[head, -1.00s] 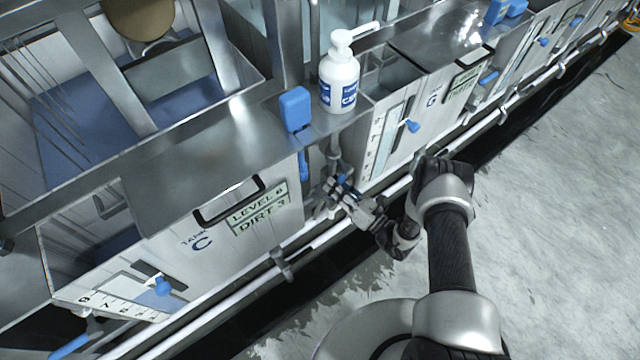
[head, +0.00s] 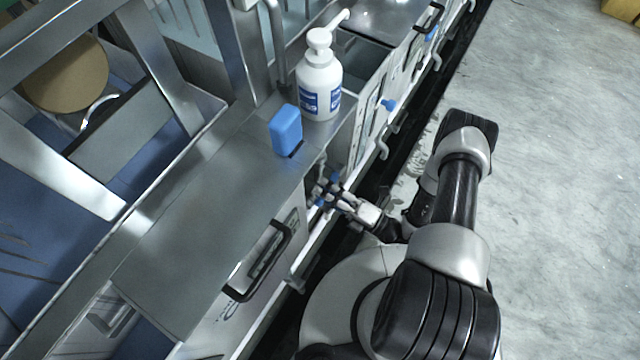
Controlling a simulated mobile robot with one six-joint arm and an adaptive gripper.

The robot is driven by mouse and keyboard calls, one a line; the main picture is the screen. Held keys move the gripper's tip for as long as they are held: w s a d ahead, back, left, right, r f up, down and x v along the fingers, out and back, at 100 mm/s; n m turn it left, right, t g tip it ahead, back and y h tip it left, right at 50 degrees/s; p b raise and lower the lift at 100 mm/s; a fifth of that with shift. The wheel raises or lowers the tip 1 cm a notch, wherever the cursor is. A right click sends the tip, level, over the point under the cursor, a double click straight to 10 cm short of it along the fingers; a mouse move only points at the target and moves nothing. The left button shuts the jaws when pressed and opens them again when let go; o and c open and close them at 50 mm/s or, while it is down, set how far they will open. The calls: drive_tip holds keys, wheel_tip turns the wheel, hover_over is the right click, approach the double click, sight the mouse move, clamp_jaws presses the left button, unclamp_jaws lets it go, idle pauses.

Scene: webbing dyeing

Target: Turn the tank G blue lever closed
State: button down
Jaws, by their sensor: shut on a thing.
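My gripper (head: 328,190) is low beside the tank fronts, in the gap below the blue box and the bottle. It is shut on a small blue lever (head: 335,175), of which only bits show between and around the fingers. The lever's exact angle is hard to tell. Tank G (head: 377,88) lies just beyond, toward the upper right; its front is seen at a steep slant, with a blue knob (head: 388,104) on it. Its label cannot be read now.
A white pump bottle (head: 319,88) and a blue block (head: 286,131) stand on the metal ledge above my gripper. A pipe runs along the tank fronts. Open concrete floor (head: 560,180) lies to the right.

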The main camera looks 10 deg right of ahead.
drive_tip(key=shift+s+r+m, duration=0.15)
drive_tip(key=shift+r+m, duration=0.35)
drive_tip(key=shift+m, duration=0.5)
drive_tip(key=c, duration=1.5)
unclamp_jaws()
drive_tip(key=shift+d, duration=0.1)
drive_tip(key=v, duration=1.2)
drive_tip(key=shift+r, duration=0.15)
